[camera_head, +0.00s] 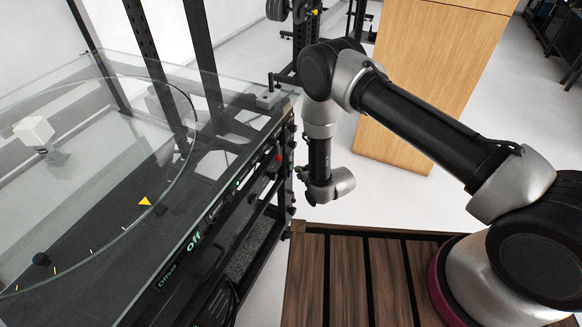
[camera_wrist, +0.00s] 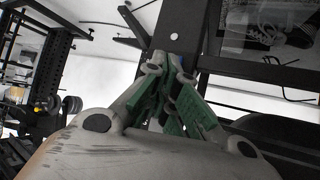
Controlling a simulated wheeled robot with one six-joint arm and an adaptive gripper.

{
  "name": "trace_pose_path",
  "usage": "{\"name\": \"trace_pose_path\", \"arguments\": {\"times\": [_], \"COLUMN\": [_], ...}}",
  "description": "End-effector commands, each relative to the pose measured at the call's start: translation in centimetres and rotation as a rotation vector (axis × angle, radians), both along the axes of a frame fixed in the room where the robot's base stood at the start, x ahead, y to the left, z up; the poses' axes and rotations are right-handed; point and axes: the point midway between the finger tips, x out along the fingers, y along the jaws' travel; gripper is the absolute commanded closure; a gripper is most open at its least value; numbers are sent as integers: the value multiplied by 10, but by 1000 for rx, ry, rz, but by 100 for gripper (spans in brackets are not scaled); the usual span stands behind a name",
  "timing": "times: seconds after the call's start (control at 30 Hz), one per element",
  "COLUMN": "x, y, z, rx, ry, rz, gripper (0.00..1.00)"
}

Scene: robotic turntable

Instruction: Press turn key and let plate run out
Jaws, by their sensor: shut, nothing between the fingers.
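The turntable's round glass plate (camera_head: 100,110) fills the left of the head view. A white cube (camera_head: 34,130) sits on it, and a yellow triangle marker (camera_head: 145,202) is near its edge. My gripper (camera_wrist: 170,62), with green finger pads, is shut and empty in front of a dark post in the wrist view. In the head view it is mostly hidden, by the panel's far end.
The black turntable frame (camera_head: 262,222) stands left of my arm. A wooden cabinet (camera_head: 430,70) stands behind the arm. Weights on a rack (camera_head: 290,10) are at the back. Pale floor (camera_head: 400,190) is clear between the frame and the cabinet.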

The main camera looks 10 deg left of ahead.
Motion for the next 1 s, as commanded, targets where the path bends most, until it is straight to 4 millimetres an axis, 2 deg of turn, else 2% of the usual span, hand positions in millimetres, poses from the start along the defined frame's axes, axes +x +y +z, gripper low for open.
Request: {"name": "trace_pose_path", "arguments": {"times": [0.53,1.0], "x": [0,3], "y": [0,8], "z": [0,0], "rx": [0,1], "ry": [0,-1], "rz": [0,0], "gripper": [100,100]}}
